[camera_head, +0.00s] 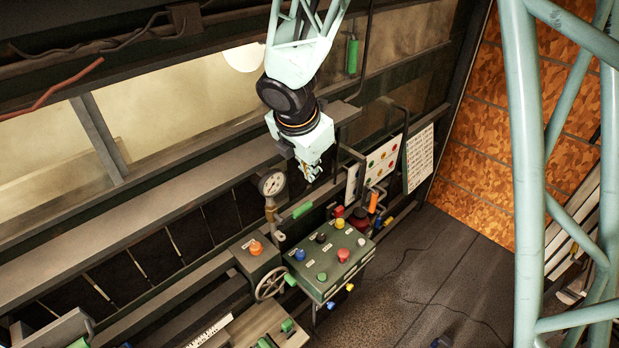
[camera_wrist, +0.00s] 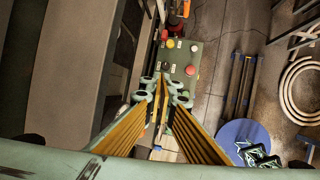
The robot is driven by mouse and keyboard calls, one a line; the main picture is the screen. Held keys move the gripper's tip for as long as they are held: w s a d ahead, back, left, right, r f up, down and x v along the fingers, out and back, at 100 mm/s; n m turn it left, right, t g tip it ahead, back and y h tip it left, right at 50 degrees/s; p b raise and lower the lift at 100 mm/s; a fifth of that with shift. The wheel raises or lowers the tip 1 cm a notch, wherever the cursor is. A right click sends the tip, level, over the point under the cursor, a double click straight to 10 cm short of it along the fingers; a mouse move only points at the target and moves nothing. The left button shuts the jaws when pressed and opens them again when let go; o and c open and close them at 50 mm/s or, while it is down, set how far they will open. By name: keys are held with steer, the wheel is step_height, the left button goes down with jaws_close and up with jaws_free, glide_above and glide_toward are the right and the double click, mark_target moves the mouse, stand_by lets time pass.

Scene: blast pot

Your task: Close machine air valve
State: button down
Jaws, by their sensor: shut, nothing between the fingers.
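No valve in view is clearly labelled as the machine air valve. A green lever handle (camera_head: 302,210) lies beside the pipe under the pressure gauge (camera_head: 271,183). An orange handle (camera_head: 373,201) sits on piping further right; an orange part also shows at the top of the wrist view (camera_wrist: 179,19). My gripper (camera_head: 313,176) hangs above the piping and control box, apart from the handles. It is shut and empty; its fingertips meet in the middle of the wrist view (camera_wrist: 163,90). The fingers hide part of the box there.
The control box (camera_head: 325,291) carries several coloured knobs and buttons, and shows in the wrist view (camera_wrist: 202,55). A handwheel (camera_head: 270,286) is at its left. Sign boards (camera_head: 420,158) stand behind at right. Open floor (camera_head: 440,250) lies right of the box.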

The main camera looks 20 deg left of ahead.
steer(key=shift+d+r, duration=0.1)
steer(key=shift+r, duration=0.4)
stand_by(0.3)
steer(key=s+d+r+m+g+h+b, duration=0.15)
steer(key=d+m, duration=0.35)
steer(key=d, duration=0.5)
steer(key=s+d+m+b, duration=0.3)
steer(key=d+m, duration=0.1)
steer(key=d, duration=0.6)
steer(key=s+d+r+m+g+b, duration=0.1)
steer(key=s+d+m+b, duration=0.15)
steer(key=d+m, duration=0.45)
steer(key=s+d+r+m+b, duration=0.4)
steer(key=s+d+m+b, duration=0.15)
steer(key=s+d, duration=0.6)
steer(key=s+d+f+m+t+y+b, duration=0.1)
steer(key=s+m+b, duration=0.4)
steer(key=s, duration=1.2)
steer(key=shift+d+f+m+t, duration=0.3)
steer(key=shift+d+m+t, duration=0.25)
steer(key=shift+m, duration=1.5)
